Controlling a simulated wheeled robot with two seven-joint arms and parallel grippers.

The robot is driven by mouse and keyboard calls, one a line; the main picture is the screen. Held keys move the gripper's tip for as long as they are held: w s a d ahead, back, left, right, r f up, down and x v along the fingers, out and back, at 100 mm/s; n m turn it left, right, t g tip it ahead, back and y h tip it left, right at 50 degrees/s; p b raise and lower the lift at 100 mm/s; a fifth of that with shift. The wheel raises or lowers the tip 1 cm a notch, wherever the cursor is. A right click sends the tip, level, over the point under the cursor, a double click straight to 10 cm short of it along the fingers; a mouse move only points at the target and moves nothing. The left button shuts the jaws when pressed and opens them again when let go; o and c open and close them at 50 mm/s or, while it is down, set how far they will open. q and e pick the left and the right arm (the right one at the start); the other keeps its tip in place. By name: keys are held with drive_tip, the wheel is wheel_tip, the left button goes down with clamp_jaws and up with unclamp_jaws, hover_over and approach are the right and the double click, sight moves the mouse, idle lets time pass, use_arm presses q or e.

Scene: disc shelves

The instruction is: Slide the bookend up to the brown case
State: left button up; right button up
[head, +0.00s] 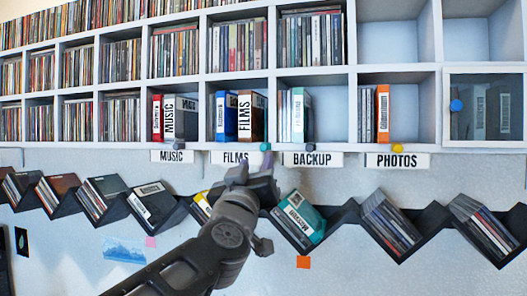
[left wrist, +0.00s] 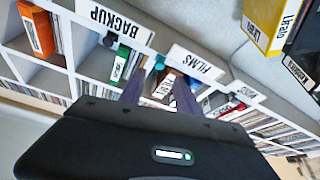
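The brown case (head: 258,120) stands upright in the FILMS compartment, right of a blue case (head: 226,115). Part of it shows between the fingers in the left wrist view (left wrist: 168,84). A small teal knob (head: 265,147) sits at the shelf's front edge below that compartment, a little right of the brown case. It seems to belong to the bookend, whose plate I cannot make out. My left gripper (head: 254,172) is just below the knob and the FILMS label. Its fingers are apart with nothing seen held between them (left wrist: 160,92). My right gripper is not in view.
A zigzag dark rack (head: 345,214) with tilted cases runs below the shelf, close to my left arm. A tinted panel (head: 466,105) covers the rightmost compartment.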

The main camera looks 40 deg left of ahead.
sight(263, 148)
use_arm(q)
drive_tip(key=p+x, duration=0.2)
drive_tip(key=x, duration=0.5)
drive_tip(key=shift+w+a+r, duration=0.15)
drive_tip(key=shift+w, duration=0.15)
clamp_jaws()
drive_tip(key=shift+a, duration=0.1)
idle(1.2)
